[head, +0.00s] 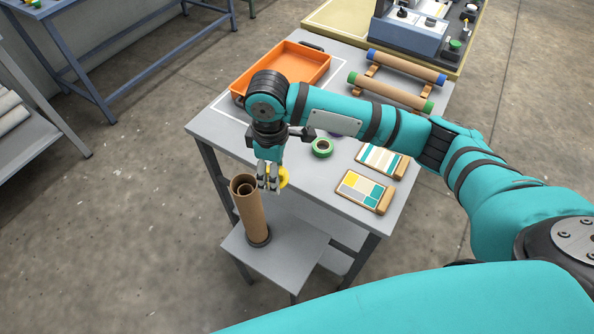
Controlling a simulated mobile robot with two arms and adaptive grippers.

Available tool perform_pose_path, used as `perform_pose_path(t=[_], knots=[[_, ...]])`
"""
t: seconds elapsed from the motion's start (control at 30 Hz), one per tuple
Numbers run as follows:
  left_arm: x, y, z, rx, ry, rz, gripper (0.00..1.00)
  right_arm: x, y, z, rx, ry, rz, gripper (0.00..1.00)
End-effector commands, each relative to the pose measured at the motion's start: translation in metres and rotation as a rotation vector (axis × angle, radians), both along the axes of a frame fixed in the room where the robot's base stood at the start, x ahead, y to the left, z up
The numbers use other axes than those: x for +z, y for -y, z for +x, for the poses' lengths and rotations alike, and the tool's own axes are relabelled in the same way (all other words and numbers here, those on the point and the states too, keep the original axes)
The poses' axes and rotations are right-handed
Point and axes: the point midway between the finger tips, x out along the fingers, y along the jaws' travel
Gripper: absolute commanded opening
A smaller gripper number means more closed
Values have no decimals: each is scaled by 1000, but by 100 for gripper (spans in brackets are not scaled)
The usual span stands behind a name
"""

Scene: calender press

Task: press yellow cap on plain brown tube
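The plain brown tube (251,215) stands upright in a dark round base on a low grey stand (285,255). Its upper end is open and a coiled inner layer shows inside. My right gripper (269,181) points down just right of the tube's upper end. The yellow cap (284,175) is at its fingertips, partly hidden by the fingers, and they appear shut on it. The cap is beside the tube's open end, not over it. My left gripper is not in view.
The grey table (225,135) behind holds an orange tray (310,62), a green tape ring (321,148), two colour sample cards (363,190) and a wooden rack with a blue-capped tube (405,66) and a green-capped tube (388,92). A machine (410,30) stands behind. Floor left of the stand is clear.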

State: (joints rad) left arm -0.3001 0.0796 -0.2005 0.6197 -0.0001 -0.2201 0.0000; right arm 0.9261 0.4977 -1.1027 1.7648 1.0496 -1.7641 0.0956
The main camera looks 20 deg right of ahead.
Motion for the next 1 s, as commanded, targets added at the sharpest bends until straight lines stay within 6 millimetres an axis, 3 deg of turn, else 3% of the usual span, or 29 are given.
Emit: perform_pose_path(t=[0.03, 0.1, 0.3, 0.4, 0.63, 1.0], knots=[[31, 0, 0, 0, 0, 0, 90, 20, -12, 6, 101, -2, 1, 39], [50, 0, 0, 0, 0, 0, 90, 26, -24, 14, 250, 0, -1, 39], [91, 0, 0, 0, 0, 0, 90, 35, -53, 29, 613, 4, -6, 39], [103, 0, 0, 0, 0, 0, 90, 36, -62, 33, 739, 6, -9, 39], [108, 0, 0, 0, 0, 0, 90, 32, -70, 37, 859, 9, -13, 39], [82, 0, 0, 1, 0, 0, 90, 9, -69, 37, 861, 10, -14, 39]])
